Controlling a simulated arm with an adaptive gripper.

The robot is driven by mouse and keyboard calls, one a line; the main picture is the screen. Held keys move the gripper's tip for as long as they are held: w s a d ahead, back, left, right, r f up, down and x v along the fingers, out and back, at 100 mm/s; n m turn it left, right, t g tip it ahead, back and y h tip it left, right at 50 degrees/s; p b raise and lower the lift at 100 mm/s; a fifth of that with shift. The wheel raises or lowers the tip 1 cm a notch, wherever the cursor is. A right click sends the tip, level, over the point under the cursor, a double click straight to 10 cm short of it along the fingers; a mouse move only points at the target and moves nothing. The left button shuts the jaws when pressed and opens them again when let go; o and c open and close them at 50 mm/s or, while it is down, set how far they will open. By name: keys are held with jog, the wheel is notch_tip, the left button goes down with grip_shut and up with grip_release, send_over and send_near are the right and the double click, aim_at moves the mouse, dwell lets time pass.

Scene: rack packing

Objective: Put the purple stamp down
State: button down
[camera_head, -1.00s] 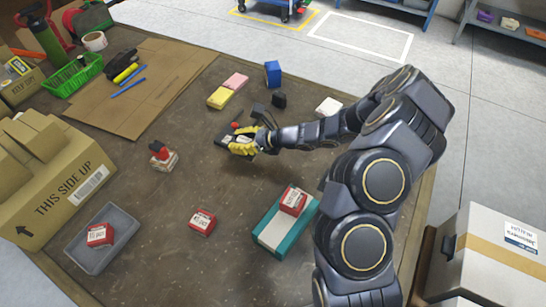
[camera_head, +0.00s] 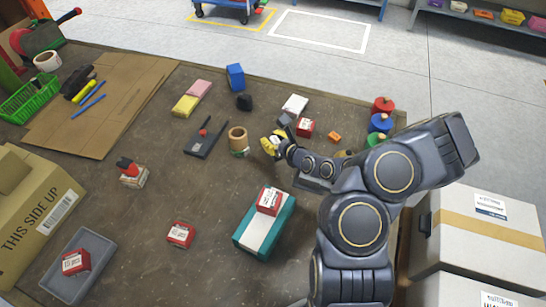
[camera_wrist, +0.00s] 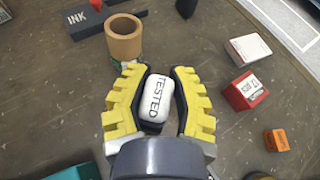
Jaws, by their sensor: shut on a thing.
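My gripper (camera_head: 272,143) has yellow fingers and is over the table, right of the ink pad (camera_head: 205,137) and the tan roll (camera_head: 237,139). In the wrist view my gripper (camera_wrist: 158,100) is shut on a stamp (camera_wrist: 156,97), a white rounded body marked "TESTED" with a dark end. I take it for the purple stamp, though no purple shows on it. Its lower face is hidden, and I cannot tell whether it touches the table. The ink pad, marked "INK" (camera_wrist: 85,18), and the tan roll (camera_wrist: 124,40) are beyond the left finger.
A red box (camera_wrist: 245,92), a white box (camera_wrist: 248,48) and an orange block (camera_wrist: 276,140) lie right of the gripper. A black block (camera_head: 243,102) stands behind. A teal-and-white box (camera_head: 264,228) with a red box on top is in front. Bare table lies left of it.

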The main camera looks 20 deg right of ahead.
jog(key=shift+f, duration=2.7)
jog(key=shift+a+f, duration=0.1)
jog(key=shift+f, duration=0.05)
jog(key=c, duration=0.9)
grip_release()
